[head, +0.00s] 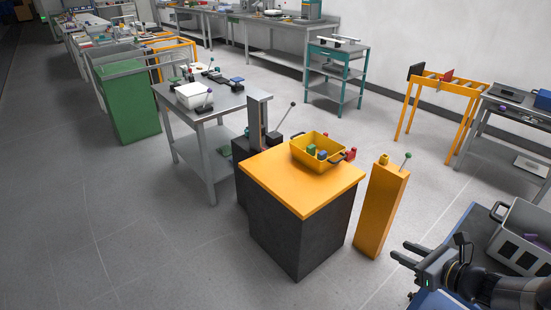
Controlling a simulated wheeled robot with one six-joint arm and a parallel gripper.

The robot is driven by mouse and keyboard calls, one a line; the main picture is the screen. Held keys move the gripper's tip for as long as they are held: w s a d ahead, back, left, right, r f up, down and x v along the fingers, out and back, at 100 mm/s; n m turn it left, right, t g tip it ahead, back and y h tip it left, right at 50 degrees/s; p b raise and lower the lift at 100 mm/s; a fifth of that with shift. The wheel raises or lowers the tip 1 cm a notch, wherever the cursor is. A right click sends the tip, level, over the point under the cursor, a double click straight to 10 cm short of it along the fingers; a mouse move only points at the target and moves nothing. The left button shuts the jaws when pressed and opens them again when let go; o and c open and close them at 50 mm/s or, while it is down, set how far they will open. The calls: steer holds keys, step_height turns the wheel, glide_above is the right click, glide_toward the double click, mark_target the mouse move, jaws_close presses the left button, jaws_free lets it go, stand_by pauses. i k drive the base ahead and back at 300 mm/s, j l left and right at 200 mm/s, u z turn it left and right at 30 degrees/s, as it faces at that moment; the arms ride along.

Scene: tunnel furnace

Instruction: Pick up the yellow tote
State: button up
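The yellow tote (310,160) stands upright on the orange top (268,188) of a dark block-shaped stand. It has dark handles at its ends, and small green and blue items show inside it. My gripper (406,254) is at the lower right, well apart from the tote and nearer to the camera. Its two fingers point left with a gap between them, and nothing shows between them.
An orange post (380,212) with a lever stands just right of the stand. A grey table (212,105) with a white box is behind it to the left. A grey crate (515,237) is at the right edge beside my arm. The floor at left front is clear.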

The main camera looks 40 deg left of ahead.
mark_target(335, 150)
steer(key=i+u, duration=0.1)
steer(key=u, duration=0.3)
steer(key=i+l+u, duration=0.1)
steer(key=u, duration=0.25)
steer(key=i+l+u, duration=0.1)
steer(key=u, duration=0.3)
steer(key=i+l+u, duration=0.1)
steer(key=u, duration=0.25)
steer(key=i+l, duration=0.15)
steer(key=l, duration=0.15)
steer(key=i+l, duration=0.15)
steer(key=l, duration=0.15)
